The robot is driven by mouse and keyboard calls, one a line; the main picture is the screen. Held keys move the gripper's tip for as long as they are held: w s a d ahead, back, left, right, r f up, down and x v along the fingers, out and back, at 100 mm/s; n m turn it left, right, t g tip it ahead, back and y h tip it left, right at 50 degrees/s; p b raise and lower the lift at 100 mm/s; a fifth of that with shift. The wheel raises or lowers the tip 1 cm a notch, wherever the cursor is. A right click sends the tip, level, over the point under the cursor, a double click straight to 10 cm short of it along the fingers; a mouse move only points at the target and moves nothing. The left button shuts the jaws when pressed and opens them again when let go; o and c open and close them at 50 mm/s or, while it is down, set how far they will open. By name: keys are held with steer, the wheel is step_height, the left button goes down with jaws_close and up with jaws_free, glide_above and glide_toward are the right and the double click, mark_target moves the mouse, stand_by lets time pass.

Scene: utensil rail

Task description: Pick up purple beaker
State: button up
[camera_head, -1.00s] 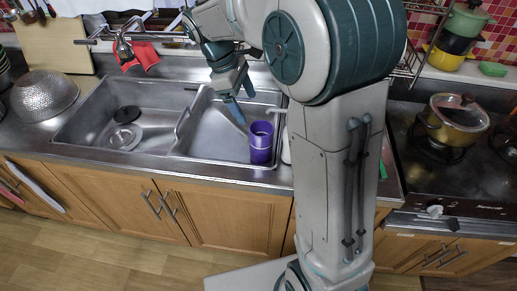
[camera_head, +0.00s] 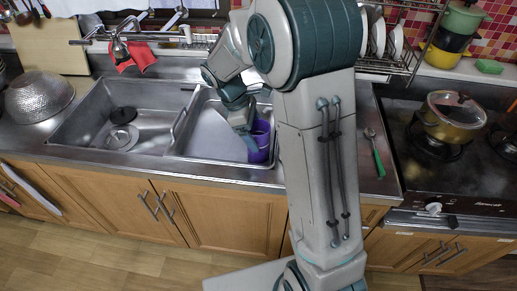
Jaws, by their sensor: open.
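The purple beaker (camera_head: 262,150) stands in the right basin of the steel sink (camera_head: 190,165), near the basin's right end. My gripper (camera_head: 251,146) reaches down over the beaker's left side, with a fingertip at or in front of its rim. The gripper is open. Part of the beaker is hidden behind the fingers and it is cut close by my arm. I cannot tell whether a finger is inside the rim or touching it.
A steel colander (camera_head: 40,97) stands on the left counter. A green-handled utensil (camera_head: 377,158) lies right of my arm. A pot (camera_head: 452,118) sits on the stove at the right.

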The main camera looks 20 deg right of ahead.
steer(key=shift+x, duration=1.4)
steer(key=c, duration=1.4)
steer(key=shift+r, duration=0.15)
